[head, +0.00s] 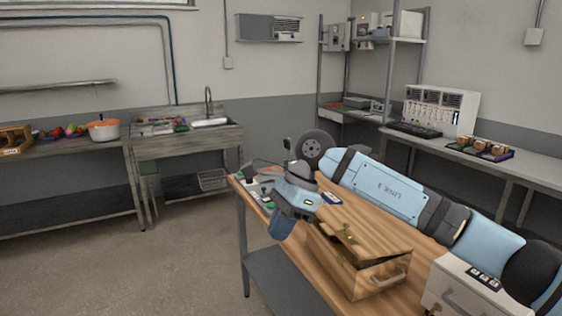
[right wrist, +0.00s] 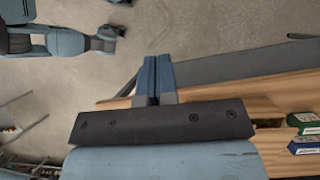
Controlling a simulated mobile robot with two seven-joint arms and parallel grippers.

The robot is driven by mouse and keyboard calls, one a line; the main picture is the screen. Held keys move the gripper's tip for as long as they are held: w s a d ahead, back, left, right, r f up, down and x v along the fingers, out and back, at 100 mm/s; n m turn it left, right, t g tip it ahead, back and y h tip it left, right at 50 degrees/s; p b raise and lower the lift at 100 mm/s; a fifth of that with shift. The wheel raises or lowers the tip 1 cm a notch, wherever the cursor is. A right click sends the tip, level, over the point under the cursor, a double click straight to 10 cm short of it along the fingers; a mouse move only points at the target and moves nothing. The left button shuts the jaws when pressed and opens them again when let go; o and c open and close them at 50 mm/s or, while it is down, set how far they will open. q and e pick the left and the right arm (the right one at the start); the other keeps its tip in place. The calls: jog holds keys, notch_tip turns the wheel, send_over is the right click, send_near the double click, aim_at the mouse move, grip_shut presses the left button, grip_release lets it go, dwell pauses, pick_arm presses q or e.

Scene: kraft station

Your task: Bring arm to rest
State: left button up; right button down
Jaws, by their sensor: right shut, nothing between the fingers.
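My right arm comes in from the right in the head view and reaches over the wooden workbench (head: 285,262). My right gripper (head: 281,229) points down beyond the bench's left edge, above the floor. Its blue fingers are shut together with nothing between them. In the right wrist view the right gripper (right wrist: 158,75) also shows its two fingers touching, with floor and the bench edge behind.
A wooden box (head: 362,277) with its lid slightly raised stands on the bench close to my right gripper. A white drawer unit (head: 462,292) is at the front right. Small items lie at the bench's far end. The floor left of the bench is clear.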

jog(key=s+a+f+m+g+y+b, duration=0.2)
jog(key=s+a+f+m+g+y, duration=0.2)
jog(key=s+a+f+y, duration=0.4)
jog(key=s+d+f+n+t+h+b, duration=0.2)
jog(key=d+f+n+t, duration=0.6)
jog(key=f+n+t, duration=0.55)
jog(key=s+d+f+n+t+h+b, duration=0.1)
jog(key=s+d+f+n+t+b, duration=0.15)
jog(key=d+f+n+t, duration=1.1)
pick_arm(q)
notch_tip(320, 180, down, 6)
jog(key=b, duration=0.2)
pick_arm(e)
jog(key=s+d+f+m+g+h, duration=0.3)
jog(key=s+f+g, duration=0.2)
jog(key=s+f, duration=0.25)
jog(key=s+d+f+m+g+h, duration=0.2)
jog(key=s+f+m+g+h, duration=0.15)
jog(key=s+f, duration=0.35)
pick_arm(q)
notch_tip(320, 180, up, 15)
jog(key=p, duration=1.8)
jog(key=shift+s+a+f, duration=0.2)
jog(key=shift+s+a, duration=0.1)
pick_arm(e)
notch_tip(320, 180, up, 16)
jog(key=s+d, duration=0.1)
jog(key=shift+s+d+g, duration=0.2)
jog(key=shift+s+g, duration=0.15)
jog(key=shift+s, duration=0.05)
